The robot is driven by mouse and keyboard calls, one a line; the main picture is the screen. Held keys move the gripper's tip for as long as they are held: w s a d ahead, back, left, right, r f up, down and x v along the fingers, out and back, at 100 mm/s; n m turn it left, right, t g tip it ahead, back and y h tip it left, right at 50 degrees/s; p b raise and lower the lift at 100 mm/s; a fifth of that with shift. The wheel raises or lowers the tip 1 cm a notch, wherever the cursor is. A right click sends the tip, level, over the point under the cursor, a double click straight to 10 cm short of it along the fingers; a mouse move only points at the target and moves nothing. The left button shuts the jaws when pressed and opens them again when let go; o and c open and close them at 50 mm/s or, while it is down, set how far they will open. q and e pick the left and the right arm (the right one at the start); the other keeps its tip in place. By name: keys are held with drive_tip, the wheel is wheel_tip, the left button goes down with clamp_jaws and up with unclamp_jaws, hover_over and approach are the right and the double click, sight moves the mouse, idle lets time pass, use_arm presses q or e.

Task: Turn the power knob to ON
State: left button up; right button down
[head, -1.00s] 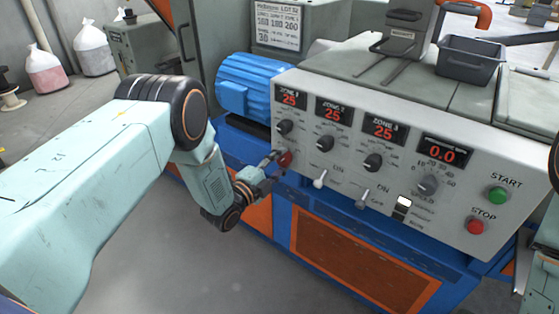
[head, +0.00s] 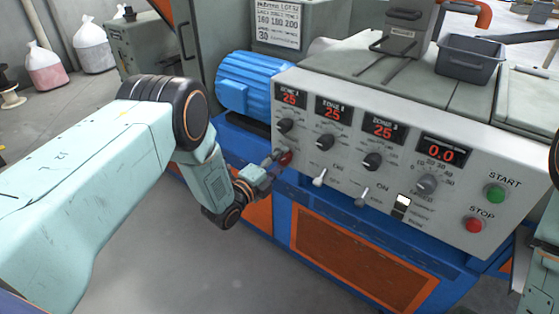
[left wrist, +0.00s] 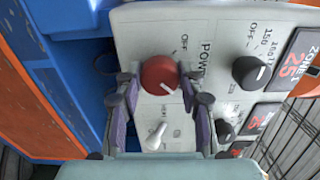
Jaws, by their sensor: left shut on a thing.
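The red power knob (head: 285,158) is at the lower left of the white control panel. In the left wrist view the red knob (left wrist: 157,72) sits beside the word POWER, and its white mark points to the lower right of the picture. My left gripper (head: 270,165) reaches the panel from the left and is shut on the knob. In the left wrist view its fingers (left wrist: 158,84) lie on either side of the knob. The knob's small markings are partly hidden and hard to read. My right gripper is not in view.
Black zone knobs (head: 286,126) and white toggle switches (head: 320,177) are close to the right of the red knob. A green START button (head: 495,193) and a red STOP button (head: 474,225) are at the panel's right. A blue motor (head: 245,84) stands above left.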

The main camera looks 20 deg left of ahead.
use_arm(q)
drive_tip(key=o, duration=1.2)
drive_tip(key=v, duration=1.2)
